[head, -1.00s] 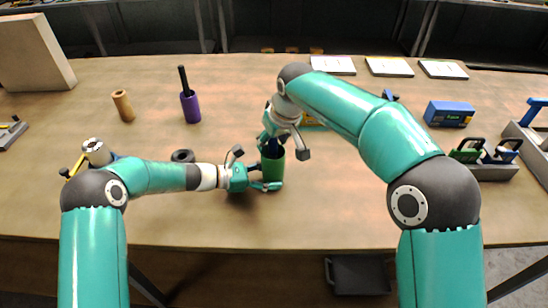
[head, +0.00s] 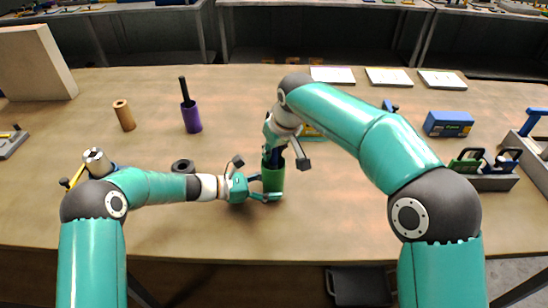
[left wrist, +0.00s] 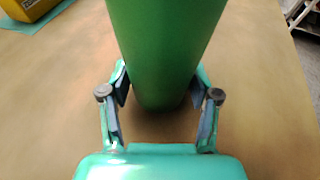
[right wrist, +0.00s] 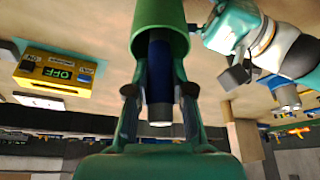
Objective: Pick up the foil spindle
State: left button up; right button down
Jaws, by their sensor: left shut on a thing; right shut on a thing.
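A dark blue spindle (right wrist: 159,75) with a silver end is between the fingers of my right gripper (head: 271,150), which is shut on it. Its far part is inside the open end of a green hollow cylinder (right wrist: 150,30). In the head view the green cylinder (head: 273,182) stands upright at the middle, below the right gripper. My left gripper (head: 264,188) is shut on the green cylinder from its left side. In the left wrist view the green cylinder (left wrist: 165,45) stands between both fingers. The spindle's inner end is hidden in the cylinder.
A purple cylinder (head: 192,118) with a black rod stands at back left, beside a brown tube (head: 124,115). A dark ring (head: 183,166) lies behind my left arm. A yellow box with a display (right wrist: 58,72) is nearby. A blue box (head: 449,123) stands right. The front table is clear.

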notch_tip(320, 180, up, 10)
jog(key=shift+f, duration=0.1)
dwell(0.4)
pick_arm(q)
jog(key=o, duration=0.9)
jog(key=shift+o, duration=0.2)
